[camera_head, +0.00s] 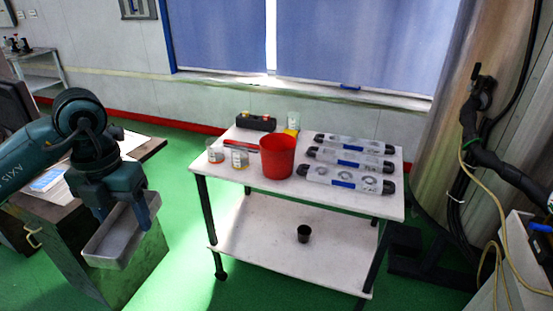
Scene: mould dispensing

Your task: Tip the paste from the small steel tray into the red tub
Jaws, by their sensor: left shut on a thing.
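The red tub (277,158) stands upright on the white trolley's top shelf, near its middle. The small steel tray (118,238) is at the left, off the trolley. My left gripper (128,207) is shut on the tray by its upper rim and holds it roughly level, to the left of the trolley and well apart from the tub. The inside of the tray looks plain grey, and I cannot make out the paste in it. My right gripper is not in view.
The white trolley (230,176) also carries clear cups (239,158), a black case (256,123), a yellow-labelled bottle (292,122) and three moulds (345,178) at the right. A black cup (304,233) is on its lower shelf. A green-sided bench (105,275) stands below the tray. Cables hang at the right.

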